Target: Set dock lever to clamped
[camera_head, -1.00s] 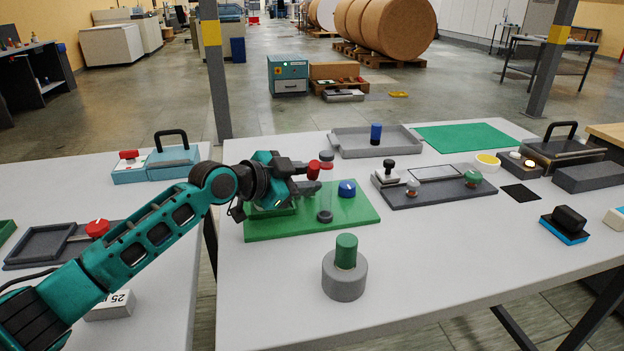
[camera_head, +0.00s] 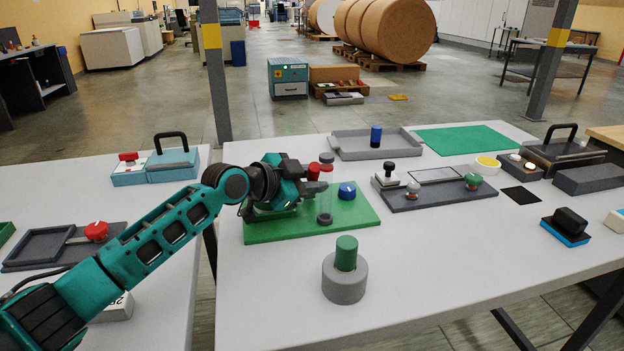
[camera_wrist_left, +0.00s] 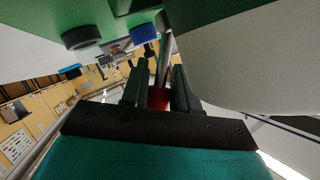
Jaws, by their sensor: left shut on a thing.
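A green board (camera_head: 350,213) lies on the near table and carries the dock fittings. A red lever knob (camera_head: 313,172) shows at my left gripper (camera_head: 312,184), which reaches over the board from the left. In the left wrist view the red knob (camera_wrist_left: 158,98) sits between the two fingers, with its metal shaft (camera_wrist_left: 165,48) running away from them. My left gripper is shut on it. The gripper hides the lever's base in the head view, and I cannot read a clamped mark. My right gripper is out of view.
Beside the knob stands a clear tube (camera_head: 325,195) with dark ends. A blue knob (camera_head: 347,190) is to its right. A green cylinder in a grey holder (camera_head: 344,283) stands in front. A grey tray (camera_head: 360,150) lies behind. The table's front right is clear.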

